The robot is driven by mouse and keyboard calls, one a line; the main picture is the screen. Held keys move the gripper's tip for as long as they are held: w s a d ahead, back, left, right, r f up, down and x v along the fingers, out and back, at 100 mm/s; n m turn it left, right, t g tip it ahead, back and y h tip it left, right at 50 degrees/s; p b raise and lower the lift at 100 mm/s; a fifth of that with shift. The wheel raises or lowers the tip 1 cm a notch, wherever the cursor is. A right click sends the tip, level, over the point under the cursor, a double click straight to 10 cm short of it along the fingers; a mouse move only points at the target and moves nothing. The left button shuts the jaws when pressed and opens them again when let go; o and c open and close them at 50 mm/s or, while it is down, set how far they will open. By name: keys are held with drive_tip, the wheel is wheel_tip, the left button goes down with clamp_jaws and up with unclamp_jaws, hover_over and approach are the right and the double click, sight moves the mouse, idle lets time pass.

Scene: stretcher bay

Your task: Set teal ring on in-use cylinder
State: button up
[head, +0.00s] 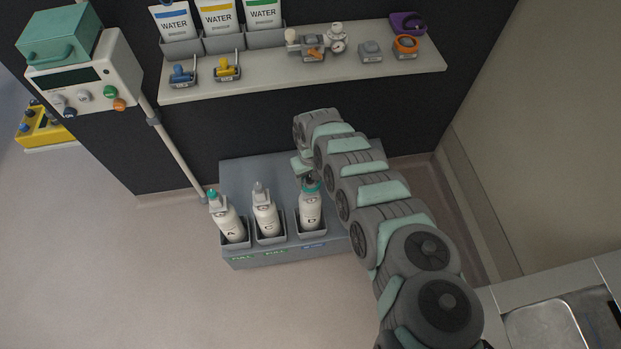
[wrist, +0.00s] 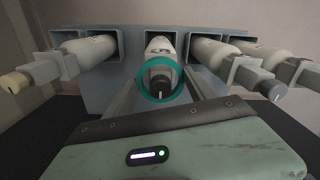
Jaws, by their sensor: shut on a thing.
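The teal ring (wrist: 140,86) is held between the fingers of my gripper (wrist: 160,84) in the wrist view. It frames the dark knob of the middle white cylinder (wrist: 160,46). In the head view this is the right-hand visible cylinder (head: 310,212), upright in the rack (head: 245,262) over a small bluish label (head: 314,245). The teal ring (head: 304,188) shows at the base of its knob there. I cannot tell whether it rests on the cylinder or hovers slightly above. My gripper (head: 305,174) is just behind the cylinder top, partly hidden by my arm.
More cylinders flank the middle one in the wrist view. A shelf (head: 270,82) with clips, fittings and water bags is behind.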

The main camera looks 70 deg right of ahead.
sight(310, 185)
drive_tip(key=shift+f+b, duration=1.1)
drive_tip(key=shift+f, duration=0.95)
idle(1.4)
drive_tip(key=o, duration=1.9)
drive_tip(key=shift+c, duration=0.2)
drive_tip(key=shift+o, duration=0.3)
drive_tip(key=shift+o, duration=0.8)
drive_tip(key=shift+r+p, duration=4.3)
drive_tip(key=shift+p, duration=0.15)
